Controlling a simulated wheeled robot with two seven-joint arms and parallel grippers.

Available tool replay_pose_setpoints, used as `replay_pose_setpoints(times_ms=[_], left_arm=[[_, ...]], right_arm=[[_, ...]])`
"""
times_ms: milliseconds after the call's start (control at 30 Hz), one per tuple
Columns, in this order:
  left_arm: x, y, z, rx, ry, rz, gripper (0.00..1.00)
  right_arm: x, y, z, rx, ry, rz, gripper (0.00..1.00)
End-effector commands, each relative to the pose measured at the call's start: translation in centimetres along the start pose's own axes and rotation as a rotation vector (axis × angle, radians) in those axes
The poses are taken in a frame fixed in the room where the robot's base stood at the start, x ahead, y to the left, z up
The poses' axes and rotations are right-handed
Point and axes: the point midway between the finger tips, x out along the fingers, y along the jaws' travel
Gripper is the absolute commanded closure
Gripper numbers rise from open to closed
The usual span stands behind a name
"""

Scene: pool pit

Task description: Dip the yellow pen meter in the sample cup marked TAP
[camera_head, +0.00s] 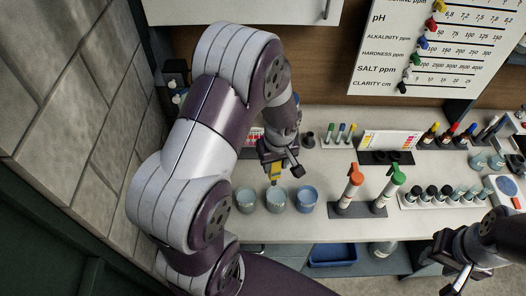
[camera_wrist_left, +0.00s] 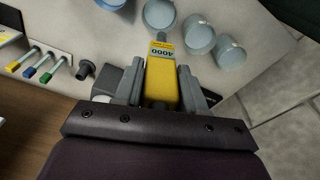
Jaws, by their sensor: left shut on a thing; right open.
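The yellow pen meter (camera_head: 276,171) is in my left gripper (camera_head: 280,163), its lower end pointing down above the sample cups. In the left wrist view the pen meter (camera_wrist_left: 161,80) sits between both fingers, with "4000" on its face. Three round sample cups stand in a row on the counter: a left cup (camera_head: 245,203), a middle cup (camera_head: 276,205) and a right, bluer cup (camera_head: 307,204). The pen appears above and behind the middle cup, outside it. No TAP marking is readable. My right gripper (camera_head: 449,265) is open and empty at lower right.
Orange-topped (camera_head: 353,181) and green-topped (camera_head: 390,185) tubes stand right of the cups. A rack of several dark-capped vials (camera_head: 446,196) is farther right. A small dark holder (camera_head: 308,140) stands behind. A stone wall (camera_head: 60,90) bounds the left; the counter's front strip is clear.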

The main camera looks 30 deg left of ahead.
Motion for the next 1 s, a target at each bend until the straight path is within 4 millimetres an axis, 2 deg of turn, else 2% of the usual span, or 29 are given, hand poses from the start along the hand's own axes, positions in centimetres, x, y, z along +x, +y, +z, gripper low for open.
replay_pose_setpoints(times_ms=[367, 700, 833, 1000], left_arm=[[4.1, 0.0, 0.5, 0.001, -0.001, -0.001, 0.92], [8.3, 0.0, 1.0, 0.001, 0.000, 0.000, 0.92], [9.1, 0.0, 1.1, 0.001, 0.000, 0.001, 0.92], [9.1, 0.0, 1.1, 0.001, 0.000, 0.001, 0.92]], right_arm=[[3.2, 0.0, 0.4, 0.000, 0.000, 0.000, 0.57], [7.1, 0.0, 0.9, 0.000, 0.000, 0.000, 0.57], [7.8, 0.0, 0.9, 0.000, 0.000, 0.000, 0.57], [7.8, 0.0, 0.9, 0.000, 0.000, 0.000, 0.57]])
